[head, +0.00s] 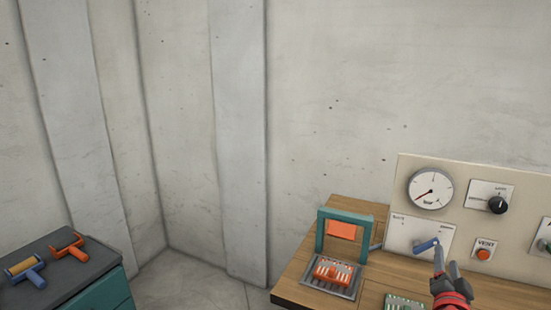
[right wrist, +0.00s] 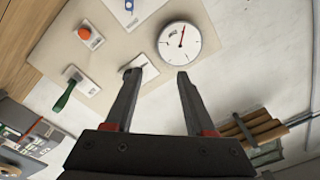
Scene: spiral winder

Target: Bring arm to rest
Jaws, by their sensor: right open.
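My right gripper (head: 446,259) is in front of the lower part of the control panel (head: 408,174) in the head view, beside the blue lever (head: 426,244). Whether it touches the lever cannot be told from the head view. In the right wrist view, the right gripper's (right wrist: 158,76) two dark fingers are apart with nothing between them. Past the fingertips are the panel and the round gauge (right wrist: 180,43). The blue lever (right wrist: 128,5) shows at the top edge there, away from the fingers. My left gripper is not in view.
On the wooden bench (head: 285,290) stand a teal frame (head: 320,238) and a tray (head: 350,291) with an orange-and-white part. The panel also has a black knob (head: 497,205) and an orange vent button (head: 484,254). A dark-topped cabinet (head: 75,270) holds two rollers at left.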

